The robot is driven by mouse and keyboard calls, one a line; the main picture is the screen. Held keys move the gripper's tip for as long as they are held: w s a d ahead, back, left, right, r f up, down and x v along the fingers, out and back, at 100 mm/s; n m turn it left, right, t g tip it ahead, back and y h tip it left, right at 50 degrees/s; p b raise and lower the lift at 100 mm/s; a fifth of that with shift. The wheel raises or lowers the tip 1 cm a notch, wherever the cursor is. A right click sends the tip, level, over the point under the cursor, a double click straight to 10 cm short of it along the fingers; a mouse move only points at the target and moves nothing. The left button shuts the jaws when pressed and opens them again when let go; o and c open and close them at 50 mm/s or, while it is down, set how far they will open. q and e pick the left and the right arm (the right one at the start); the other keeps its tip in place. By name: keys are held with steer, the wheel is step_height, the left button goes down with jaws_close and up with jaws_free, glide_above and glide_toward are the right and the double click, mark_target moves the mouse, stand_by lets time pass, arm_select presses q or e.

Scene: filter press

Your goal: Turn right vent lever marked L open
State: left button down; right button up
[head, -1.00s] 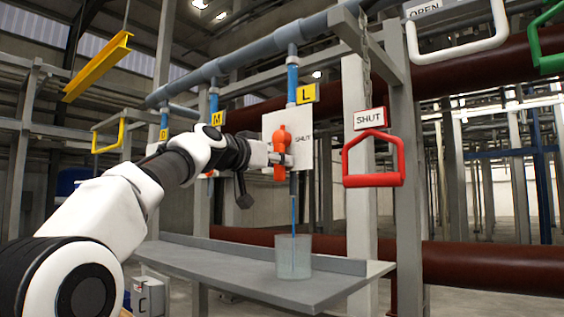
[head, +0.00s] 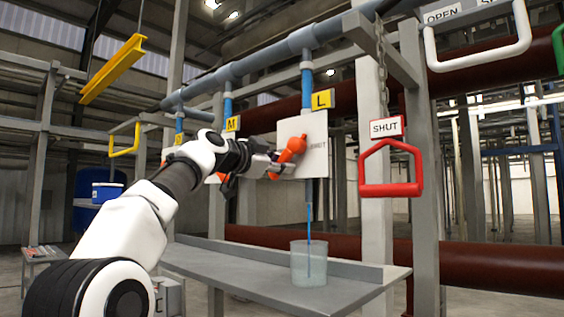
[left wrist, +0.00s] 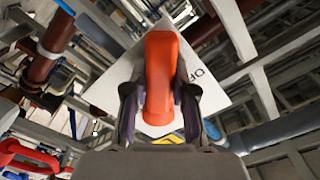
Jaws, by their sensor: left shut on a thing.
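The orange vent lever (head: 289,152) sits on a white plate (head: 317,140) below the yellow L tag (head: 322,99). It is tilted, its upper end to the right and its lower end to the left. My left gripper (head: 272,168) is shut on its lower left part. In the left wrist view the lever (left wrist: 160,75) stands between the two fingers (left wrist: 160,105), with the plate (left wrist: 113,88) behind it. Blue liquid runs from the pipe under the plate into a clear beaker (head: 309,266). My right gripper is not in view.
The beaker stands on a grey shelf (head: 240,262) below. A red handle (head: 390,172) with a SHUT sign (head: 386,127) hangs right of the plate. A white handle (head: 478,48) is at upper right. Another tag, M (head: 232,124), is to the left.

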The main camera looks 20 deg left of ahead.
arm_select(q)
steer(key=shift+a+r, duration=0.1)
steer(key=shift+r, duration=0.25)
steer(key=c, duration=0.9)
jaws_free()
steer(key=shift+c, duration=0.2)
steer(key=shift+w+f, duration=0.35)
steer(key=shift+w, duration=0.2)
steer(key=shift+s+a+r, duration=0.1)
steer(key=shift+s+r, duration=0.05)
steer(key=shift+s, duration=0.5)
steer(key=v, duration=1)
steer(key=shift+s+a, duration=0.1)
steer(key=shift+s, duration=0.1)
steer(key=shift+s, duration=0.15)
